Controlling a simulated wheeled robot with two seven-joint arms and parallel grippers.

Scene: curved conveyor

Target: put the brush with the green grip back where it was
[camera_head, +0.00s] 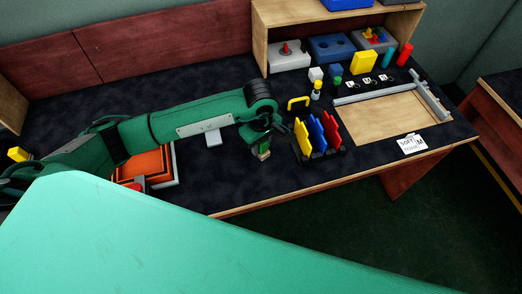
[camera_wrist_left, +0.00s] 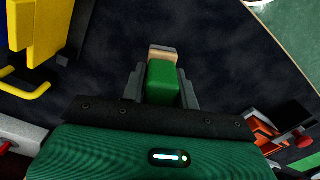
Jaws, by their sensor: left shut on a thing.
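My left gripper (camera_head: 262,143) reaches over the dark bench top near its front edge. It is shut on the brush with the green grip (camera_wrist_left: 163,82). In the left wrist view the green grip sits between the two grey fingers, with a tan end (camera_wrist_left: 163,53) beyond it. In the head view the brush (camera_head: 264,155) points down below the fingers, left of the rack; I cannot tell whether its lower end touches the bench. Its bristles cannot be made out. My right gripper is in neither view.
A black rack with yellow, blue and red plates (camera_head: 317,136) stands just right of the gripper. A yellow handle (camera_head: 298,102) lies behind it. An orange tray (camera_head: 143,165) is under my left arm. A wooden board (camera_head: 382,116) lies farther right. Dark bench between tray and rack is mostly clear.

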